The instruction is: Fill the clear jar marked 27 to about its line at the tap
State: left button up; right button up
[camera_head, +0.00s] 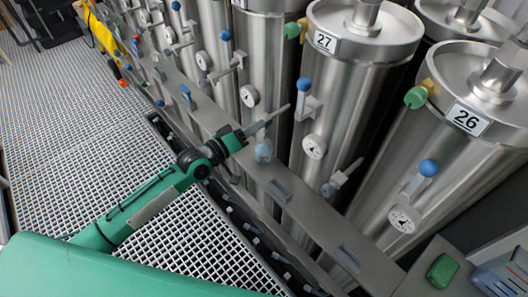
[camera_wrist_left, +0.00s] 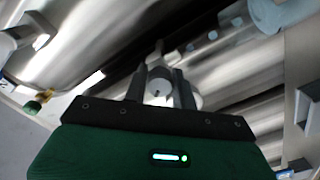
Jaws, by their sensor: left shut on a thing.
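My left gripper (camera_head: 256,128) reaches in from the left beside the row of steel vessels. It is shut on a small pale, clear-looking vessel that seems to be the jar (camera_head: 264,151), which shows just below the fingers. In the left wrist view the fingers (camera_wrist_left: 160,90) stand either side of a round pale thing. I cannot read a mark, line or liquid level on it. The steel vessel marked 27 (camera_head: 345,95) stands to the right, with a blue-knobbed valve (camera_head: 303,88), a gauge (camera_head: 314,147) and a low tap (camera_head: 343,175). My right gripper is not in view.
The vessel marked 26 (camera_head: 455,165) stands at the right. A long grey rail (camera_head: 300,200) runs in front of the vessels, with a green block (camera_head: 442,270) near its right end. The grating floor (camera_head: 70,120) at the left is mostly clear.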

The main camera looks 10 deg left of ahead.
pick_arm(q)
jog(key=m, duration=0.4)
jog(key=shift+r, duration=0.15)
jog(key=m, duration=0.4)
jog(key=o, duration=1)
jog(key=shift+c, duration=0.2)
jog(key=b+v, duration=0.2)
jog(key=v, duration=1.1)
jog(key=shift+s+a+b, duration=0.25)
jog(key=shift+b, duration=0.15)
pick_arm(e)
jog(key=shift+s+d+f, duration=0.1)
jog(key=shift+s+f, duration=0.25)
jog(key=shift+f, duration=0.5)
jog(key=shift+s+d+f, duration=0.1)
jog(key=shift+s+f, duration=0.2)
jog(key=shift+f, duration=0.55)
